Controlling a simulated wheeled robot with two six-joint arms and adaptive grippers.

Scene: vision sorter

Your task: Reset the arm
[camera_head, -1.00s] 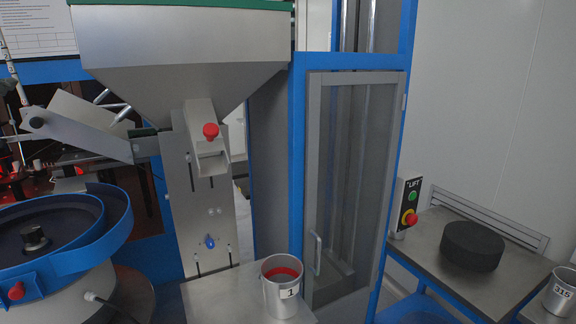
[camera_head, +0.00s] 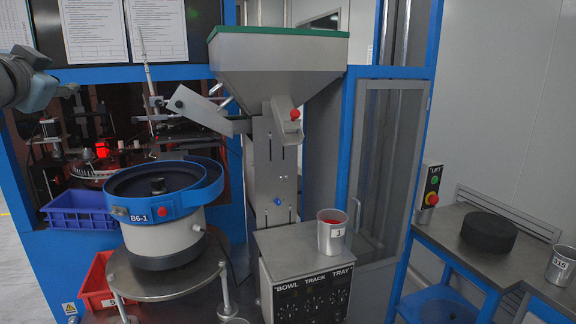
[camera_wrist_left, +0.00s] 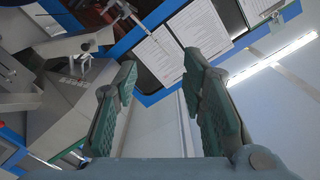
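Beyond the fingers that view shows the blue-framed machine, posted sheets (camera_wrist_left: 196,28) and a white wall. My right arm and right gripper are not in view.
A bowl feeder (camera_head: 165,215) stands left of a grey hopper (camera_head: 275,75). Cup 1 (camera_head: 331,240) sits on the control box. A blue bin (camera_head: 80,212) and a red bin (camera_head: 97,283) are at left. A black disc (camera_head: 489,232) lies on the right table.

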